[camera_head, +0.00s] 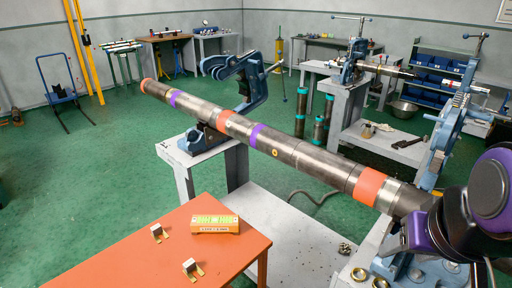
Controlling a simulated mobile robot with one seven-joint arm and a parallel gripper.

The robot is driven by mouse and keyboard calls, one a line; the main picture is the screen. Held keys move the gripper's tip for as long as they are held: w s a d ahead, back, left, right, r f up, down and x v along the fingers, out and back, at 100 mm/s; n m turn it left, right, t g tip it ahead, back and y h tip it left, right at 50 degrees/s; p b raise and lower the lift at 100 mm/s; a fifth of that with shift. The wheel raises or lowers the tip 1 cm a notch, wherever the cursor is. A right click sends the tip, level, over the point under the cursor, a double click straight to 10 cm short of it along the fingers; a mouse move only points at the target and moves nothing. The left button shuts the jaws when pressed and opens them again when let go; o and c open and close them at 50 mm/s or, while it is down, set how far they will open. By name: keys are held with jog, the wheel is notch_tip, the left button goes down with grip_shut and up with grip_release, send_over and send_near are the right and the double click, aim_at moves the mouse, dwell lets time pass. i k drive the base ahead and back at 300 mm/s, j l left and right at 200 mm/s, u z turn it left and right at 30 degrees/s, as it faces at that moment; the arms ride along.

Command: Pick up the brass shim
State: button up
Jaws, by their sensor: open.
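The orange table (120,262) stands at the lower left. On it are two small pale blocks, each with thin brass-coloured strips beside or under it. The upper strip (164,238) is by the farther block (156,230), and another strip (200,271) is by the nearer block (189,264). I cannot tell which of these is the brass shim; they are too small to make out. My purple and black arm shows at the right edge, well away from the orange table. I cannot make out my gripper's fingers in this view.
A long banded pipe (290,150) slants across the middle, above the grey bench (300,240), held at a blue vise (205,138). Two brass rings (358,274) lie at the lower right.

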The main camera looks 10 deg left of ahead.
aim_at(156, 229)
jog(key=k+j+u, duration=0.15)
jog(key=u, duration=0.85)
